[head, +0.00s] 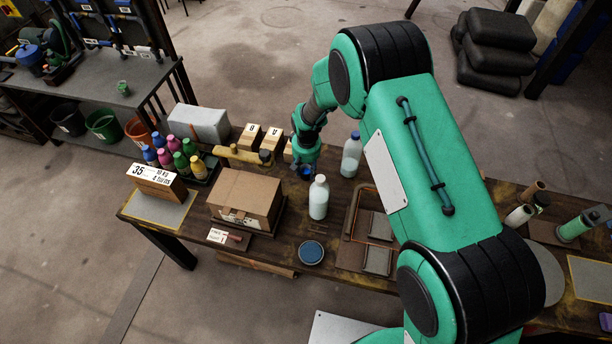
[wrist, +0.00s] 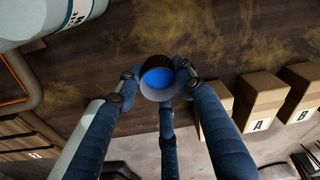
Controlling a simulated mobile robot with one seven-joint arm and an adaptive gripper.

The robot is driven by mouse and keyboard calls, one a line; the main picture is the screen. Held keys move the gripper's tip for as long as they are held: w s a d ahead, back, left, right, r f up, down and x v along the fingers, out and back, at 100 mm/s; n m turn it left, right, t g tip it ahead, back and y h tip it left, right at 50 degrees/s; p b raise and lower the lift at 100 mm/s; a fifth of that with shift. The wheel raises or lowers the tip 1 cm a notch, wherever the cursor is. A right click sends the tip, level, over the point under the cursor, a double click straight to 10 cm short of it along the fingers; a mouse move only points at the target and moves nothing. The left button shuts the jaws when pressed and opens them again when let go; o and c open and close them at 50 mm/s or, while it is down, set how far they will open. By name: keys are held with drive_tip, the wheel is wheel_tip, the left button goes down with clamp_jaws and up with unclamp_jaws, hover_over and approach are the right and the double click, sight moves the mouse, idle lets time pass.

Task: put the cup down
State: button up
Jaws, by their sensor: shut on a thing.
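A small dark cup with blue inside (wrist: 158,80) is held between the fingertips of my gripper (wrist: 157,76) in the wrist view. Its open mouth faces the camera. My gripper is shut on the cup. The fingers hide part of the cup's sides. I cannot tell whether its base touches the table.
A white bottle (head: 318,200) stands just right of the cup, and a clear-and-blue bottle (head: 351,157) stands farther right. A brown box (head: 245,197) is to the left. Lettered wooden blocks (head: 271,139) stand behind. A round blue-topped dish (head: 311,253) lies near the front edge.

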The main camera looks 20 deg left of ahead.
sight(306, 175)
idle(0.3)
drive_tip(key=shift+f, duration=1.9)
drive_tip(key=shift+f+b, duration=0.1)
drive_tip(key=shift+b, duration=0.2)
drive_tip(key=o, duration=1.2)
drive_tip(key=shift+c, duration=0.2)
wheel_tip(306, 175, up, 12)
drive_tip(key=p, duration=0.1)
drive_tip(key=shift+s+d, duration=0.2)
drive_tip(key=shift+s, duration=0.25)
drive_tip(key=shift+r, duration=0.2)
